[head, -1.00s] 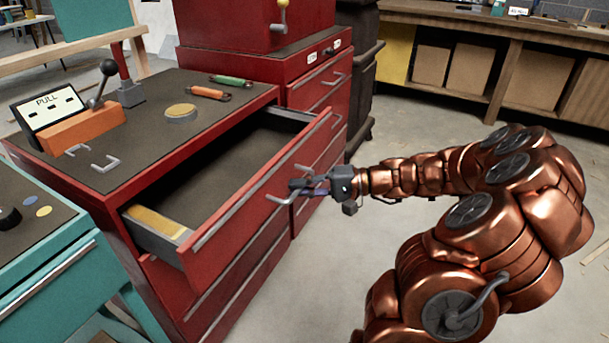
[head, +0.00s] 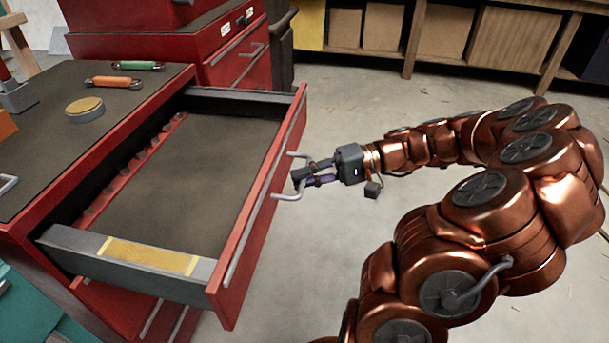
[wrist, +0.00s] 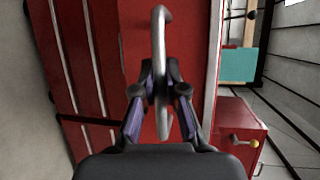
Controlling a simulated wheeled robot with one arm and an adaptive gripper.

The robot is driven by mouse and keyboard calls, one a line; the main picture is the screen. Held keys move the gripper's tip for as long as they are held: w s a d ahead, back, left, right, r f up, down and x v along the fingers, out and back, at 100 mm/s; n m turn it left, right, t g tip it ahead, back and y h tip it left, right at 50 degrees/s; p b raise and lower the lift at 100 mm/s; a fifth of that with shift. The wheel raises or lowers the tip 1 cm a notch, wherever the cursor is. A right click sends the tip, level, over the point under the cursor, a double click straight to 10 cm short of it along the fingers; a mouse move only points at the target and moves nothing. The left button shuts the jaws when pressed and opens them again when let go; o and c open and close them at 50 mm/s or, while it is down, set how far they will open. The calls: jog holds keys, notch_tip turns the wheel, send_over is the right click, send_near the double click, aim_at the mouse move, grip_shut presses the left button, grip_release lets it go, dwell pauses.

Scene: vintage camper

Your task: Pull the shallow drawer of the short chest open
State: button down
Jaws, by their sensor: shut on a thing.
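The short red chest (head: 60,150) stands at the left in the head view. Its shallow top drawer (head: 200,165) is pulled far out, and its dark inside looks empty. A yellow strip (head: 150,255) lies on the drawer's near side wall. The bent metal handle (head: 287,195) sticks out from the red drawer front. My gripper (head: 305,175) is at this handle with its fingers closed around the bar. In the wrist view, the fingers (wrist: 158,85) pinch the grey handle (wrist: 161,35) from both sides, in front of the red front.
Green (head: 138,65) and orange (head: 113,82) tools and a round yellow-topped disc (head: 85,108) lie on the chest top. A taller red cabinet (head: 235,65) stands behind. A wooden bench (head: 450,35) lines the back.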

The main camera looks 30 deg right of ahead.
jog(key=c, duration=1.2)
grip_release()
jog(key=v, duration=1.2)
